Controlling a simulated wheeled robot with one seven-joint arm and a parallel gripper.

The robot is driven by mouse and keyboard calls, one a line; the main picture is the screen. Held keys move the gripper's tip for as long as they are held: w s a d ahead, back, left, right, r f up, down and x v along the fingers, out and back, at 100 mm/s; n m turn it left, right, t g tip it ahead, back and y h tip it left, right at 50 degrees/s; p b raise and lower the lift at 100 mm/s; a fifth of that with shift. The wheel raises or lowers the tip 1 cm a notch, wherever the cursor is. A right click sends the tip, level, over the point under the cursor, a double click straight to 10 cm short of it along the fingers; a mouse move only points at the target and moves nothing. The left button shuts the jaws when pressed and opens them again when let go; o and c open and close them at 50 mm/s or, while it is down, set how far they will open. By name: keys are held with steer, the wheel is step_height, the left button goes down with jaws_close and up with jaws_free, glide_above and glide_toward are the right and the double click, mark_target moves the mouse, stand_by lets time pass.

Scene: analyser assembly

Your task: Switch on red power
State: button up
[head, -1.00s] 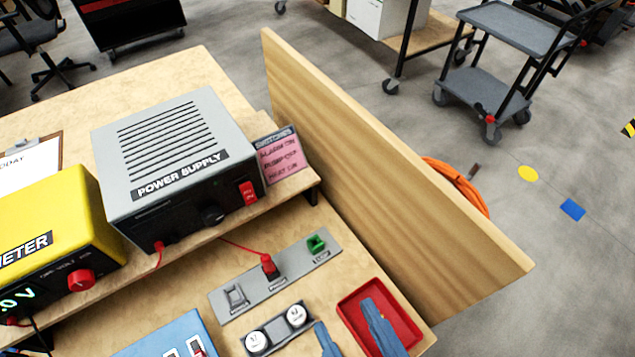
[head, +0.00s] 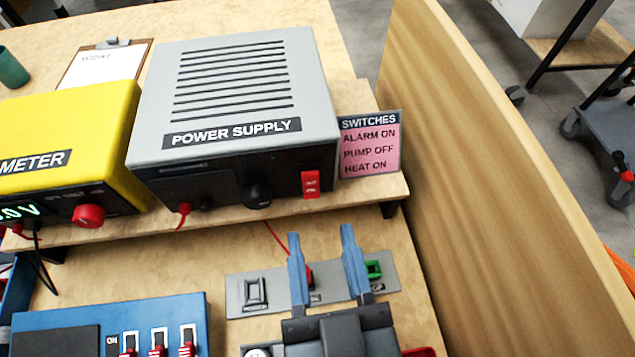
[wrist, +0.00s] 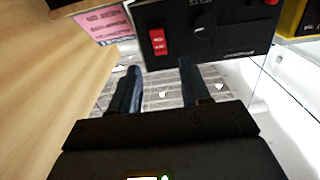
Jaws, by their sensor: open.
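A grey switch panel (head: 236,297) lies on the lower bench level with a grey switch (head: 255,291), a red switch (head: 310,273) and a green switch (head: 373,269). The red switch is partly hidden behind my gripper's left finger, and its label is mostly covered. The grey power supply (head: 235,85) on the shelf above has a red rocker (head: 310,184) at its front right; this rocker also shows in the wrist view (wrist: 157,41). My gripper (head: 320,235) is open and empty, fingers pointing toward the power supply's front. I cannot tell whether a finger touches the red switch.
A pink switches note (head: 369,147) stands right of the power supply. A wooden side panel (head: 480,170) closes off the right. The yellow meter (head: 70,140) stands left. A blue box with switches (head: 170,310) is at lower left. A red lead hangs behind my left finger.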

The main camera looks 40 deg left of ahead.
mark_target(311, 181)
steer(key=shift+p+x, duration=0.4)
steer(key=shift+x, duration=2.95)
steer(key=shift+c, duration=0.4)
jaws_close()
